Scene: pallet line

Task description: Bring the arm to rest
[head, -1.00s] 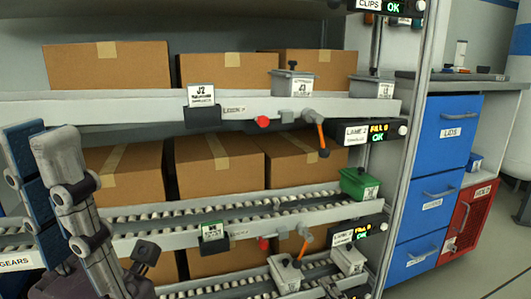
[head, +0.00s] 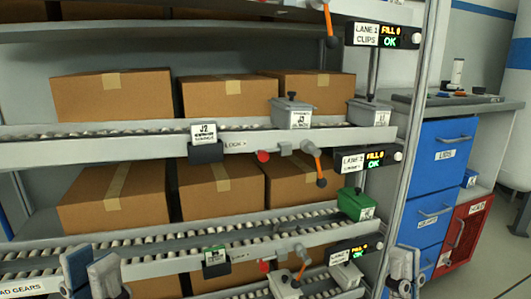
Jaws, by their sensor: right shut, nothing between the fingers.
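My left gripper or wrist (head: 92,274) shows at the bottom left edge, as blue and grey parts in front of the lowest roller lane. Its fingertips are cut off or unclear, so I cannot tell if it is open. My right gripper (head: 402,272) shows at the bottom right, in front of the rack's right post and beside the blue drawers. It is shut with nothing in it. Most of both arms is below the picture.
A flow rack with roller lanes (head: 160,242) fills the view and carries several brown boxes (head: 112,95). Orange-tipped levers (head: 315,160), grey bins (head: 293,113) and a green bin (head: 357,205) sit along its front. Blue drawers (head: 445,152) and a red cabinet (head: 464,235) stand right.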

